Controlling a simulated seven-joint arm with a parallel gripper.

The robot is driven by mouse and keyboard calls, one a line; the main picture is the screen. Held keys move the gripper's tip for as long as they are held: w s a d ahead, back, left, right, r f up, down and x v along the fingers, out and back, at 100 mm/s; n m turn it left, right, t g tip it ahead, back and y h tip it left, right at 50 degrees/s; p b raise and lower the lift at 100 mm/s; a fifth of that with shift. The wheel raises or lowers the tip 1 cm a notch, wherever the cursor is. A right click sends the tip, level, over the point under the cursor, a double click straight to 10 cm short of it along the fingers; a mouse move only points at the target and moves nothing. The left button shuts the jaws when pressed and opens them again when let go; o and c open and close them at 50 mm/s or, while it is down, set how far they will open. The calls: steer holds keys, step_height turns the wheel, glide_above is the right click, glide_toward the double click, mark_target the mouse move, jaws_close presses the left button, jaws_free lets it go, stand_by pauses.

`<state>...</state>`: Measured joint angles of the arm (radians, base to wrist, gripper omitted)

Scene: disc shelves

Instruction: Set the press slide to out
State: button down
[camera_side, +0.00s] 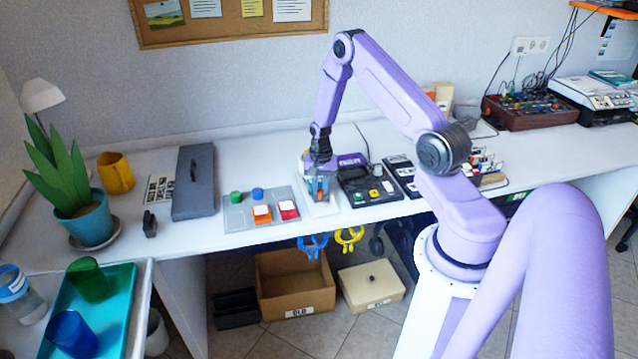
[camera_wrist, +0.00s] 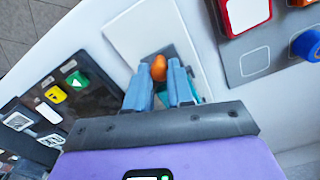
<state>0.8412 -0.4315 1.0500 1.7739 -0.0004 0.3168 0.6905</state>
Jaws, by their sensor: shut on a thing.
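The press slide appears as a white plate (camera_side: 322,209) with a grey strip and an orange knob (camera_side: 320,196), between the grey board and the black panel. In the wrist view the white plate (camera_wrist: 140,32) lies under my fingers, and the orange knob (camera_wrist: 159,67) shows between the fingertips. My gripper (camera_side: 319,186) points down over the plate. In the wrist view my gripper (camera_wrist: 165,80) is shut on the orange knob. A bit of teal shows behind the right finger. The lower part of the knob and much of the strip are hidden by the fingers.
A grey board (camera_side: 235,222) with coloured pieces lies left of the plate; its red piece (camera_wrist: 247,14) and blue knob (camera_wrist: 306,45) show in the wrist view. A black button panel (camera_side: 357,198) is close on the right. The table's front edge is near.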

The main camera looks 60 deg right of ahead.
steer(key=shift+s+a, duration=2.1)
steer(key=shift+a, duration=0.05)
steer(key=c, duration=1)
jaws_free()
steer(key=shift+d+r, duration=0.1)
steer(key=shift+r, duration=0.35)
step_height(320, 180, up, 16)
steer(key=shift+r, duration=0.25)
